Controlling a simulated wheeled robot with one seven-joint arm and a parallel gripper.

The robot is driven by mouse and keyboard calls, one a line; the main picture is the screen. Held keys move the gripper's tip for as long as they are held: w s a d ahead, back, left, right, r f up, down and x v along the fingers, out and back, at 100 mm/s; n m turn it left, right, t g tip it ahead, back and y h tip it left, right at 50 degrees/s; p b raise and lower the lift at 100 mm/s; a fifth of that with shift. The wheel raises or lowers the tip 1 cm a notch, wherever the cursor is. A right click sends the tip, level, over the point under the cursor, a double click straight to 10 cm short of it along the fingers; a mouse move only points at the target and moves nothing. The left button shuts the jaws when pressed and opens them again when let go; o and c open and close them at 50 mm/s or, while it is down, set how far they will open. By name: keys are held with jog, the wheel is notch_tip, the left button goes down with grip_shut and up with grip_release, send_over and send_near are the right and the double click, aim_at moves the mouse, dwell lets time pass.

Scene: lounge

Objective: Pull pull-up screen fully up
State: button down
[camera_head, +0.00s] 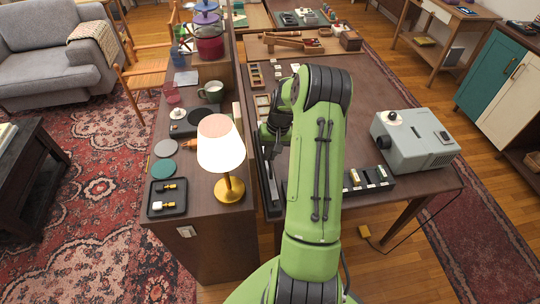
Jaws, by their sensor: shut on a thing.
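The pull-up screen (271,193) shows as a long, narrow dark case with a pale strip, lying along the left edge of the right-hand table. No raised sheet can be made out. My gripper (271,153) points down over the far part of the case, left of my green arm. Its jaws are shut on the screen's upper part; the exact grip point is small and dark. My arm hides the table right of the case.
A lit lamp (229,189) stands close left on the cabinet (205,240). Wooden trays (262,104) and a tool board (295,46) lie farther back.

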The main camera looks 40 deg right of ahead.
notch_tip(320, 180, up, 22)
jog(key=p, duration=1.2)
jog(key=shift+p, duration=0.3)
jog(key=c, duration=1.2)
grip_release()
jog(key=shift+f, duration=0.1)
notch_tip(320, 180, up, 16)
jog(key=s+d+p, duration=0.1)
jog(key=d, duration=0.1)
jog(key=shift+s+d+f, duration=0.25)
jog(key=shift+s, duration=0.1)
